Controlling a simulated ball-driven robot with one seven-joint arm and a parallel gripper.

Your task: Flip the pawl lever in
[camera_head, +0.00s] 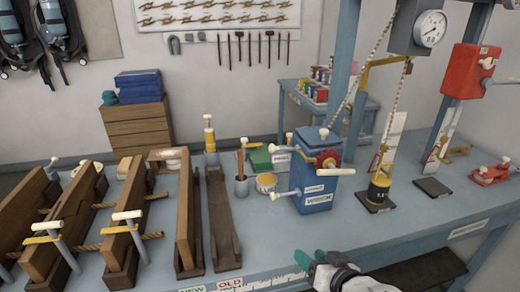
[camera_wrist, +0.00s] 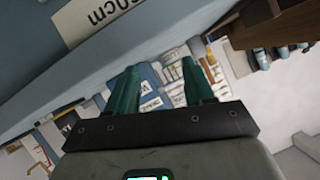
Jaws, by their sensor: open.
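A blue winch box (camera_head: 318,190) stands upright on the bench, with a white label on its front. A red toothed wheel (camera_head: 326,160) sits near its top, beside a pale crank handle (camera_head: 336,172). A pale-tipped lever (camera_head: 284,194) sticks out from its left side, and another small pale-tipped lever (camera_head: 323,133) shows at the top. I cannot tell which one is the pawl lever. My gripper (camera_head: 308,260) is at the bench's front edge, nearer than the box and apart from it. In the wrist view, its green fingers (camera_wrist: 160,82) are spread with nothing held between them.
Wooden beams and clamps (camera_head: 120,220) fill the left of the bench (camera_head: 270,235). A yellow-black weight (camera_head: 379,190) hangs by a rope right of the winch, under a dial gauge (camera_head: 430,28). A blue post (camera_head: 343,60) rises behind. Bare bench lies before the winch.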

